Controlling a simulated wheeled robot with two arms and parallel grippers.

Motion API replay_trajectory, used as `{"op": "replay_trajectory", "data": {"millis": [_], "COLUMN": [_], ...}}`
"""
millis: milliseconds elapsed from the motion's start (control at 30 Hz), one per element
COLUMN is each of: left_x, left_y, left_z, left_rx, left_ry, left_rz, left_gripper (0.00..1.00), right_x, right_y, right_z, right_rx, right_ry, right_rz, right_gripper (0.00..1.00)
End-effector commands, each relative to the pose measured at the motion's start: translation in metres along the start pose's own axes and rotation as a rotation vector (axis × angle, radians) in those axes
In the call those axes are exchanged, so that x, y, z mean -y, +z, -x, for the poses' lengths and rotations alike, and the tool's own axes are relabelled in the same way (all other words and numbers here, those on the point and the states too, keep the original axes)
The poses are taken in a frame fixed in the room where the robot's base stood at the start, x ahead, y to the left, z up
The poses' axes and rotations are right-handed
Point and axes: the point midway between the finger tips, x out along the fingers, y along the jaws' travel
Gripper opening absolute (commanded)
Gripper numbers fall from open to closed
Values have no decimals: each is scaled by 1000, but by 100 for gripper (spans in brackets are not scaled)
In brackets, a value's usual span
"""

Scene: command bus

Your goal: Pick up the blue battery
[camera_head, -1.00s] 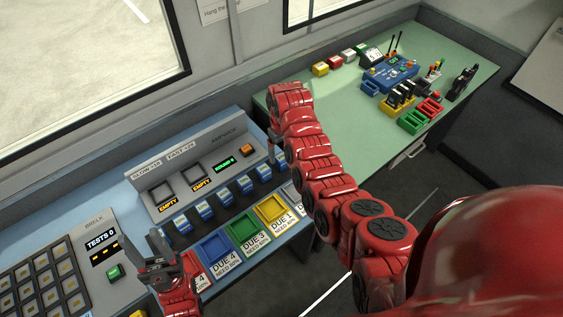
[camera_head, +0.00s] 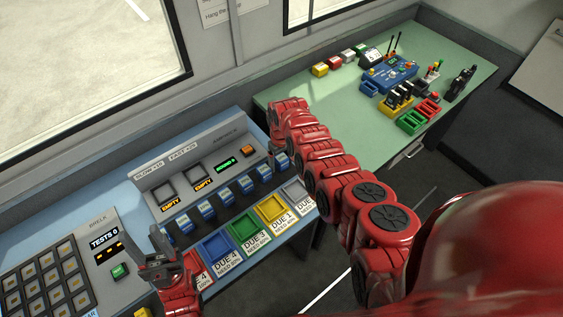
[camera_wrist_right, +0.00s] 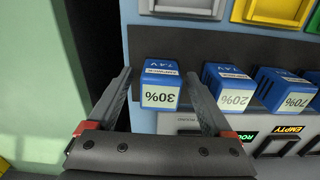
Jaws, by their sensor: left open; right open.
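A row of blue batteries (camera_head: 226,197) stands on the sloped console in the head view. In the right wrist view, a blue battery marked 30% (camera_wrist_right: 160,68) is at the end of the row, with batteries marked 20% (camera_wrist_right: 230,88) and 70% (camera_wrist_right: 286,90) beside it. My right gripper (camera_wrist_right: 158,76) is open, its fingers to either side of the 30% battery in that view; I cannot tell whether they touch it. In the head view my right arm partly hides that end. My left gripper (camera_head: 168,246) is open and empty near the console's front left.
Coloured trays, including blue (camera_head: 213,248), green (camera_head: 244,228) and yellow (camera_head: 271,209), lie in front of the row. Two dark slots marked EMPTY (camera_head: 202,184) are behind it. A green table (camera_head: 345,110) with several devices is at the right. A keypad (camera_head: 45,280) is at the left.

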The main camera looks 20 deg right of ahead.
Motion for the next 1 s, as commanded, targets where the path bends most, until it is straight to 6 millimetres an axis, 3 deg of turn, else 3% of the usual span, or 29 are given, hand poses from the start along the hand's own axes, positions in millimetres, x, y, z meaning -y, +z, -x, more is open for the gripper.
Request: {"op": "replay_trajectory", "data": {"millis": [133, 600, 1000], "left_x": [0, 0, 0], "left_y": [0, 0, 0], "left_z": [0, 0, 0], "left_rx": [0, 0, 0], "left_ry": [0, 0, 0], "left_rz": [0, 0, 0], "left_gripper": [50, 50, 50], "right_x": [0, 0, 0], "right_y": [0, 0, 0], "right_z": [0, 0, 1], "right_rx": [0, 0, -1], "right_ry": [0, 0, 0], "right_rz": [0, 0, 0], "right_gripper": [81, 0, 0]}}
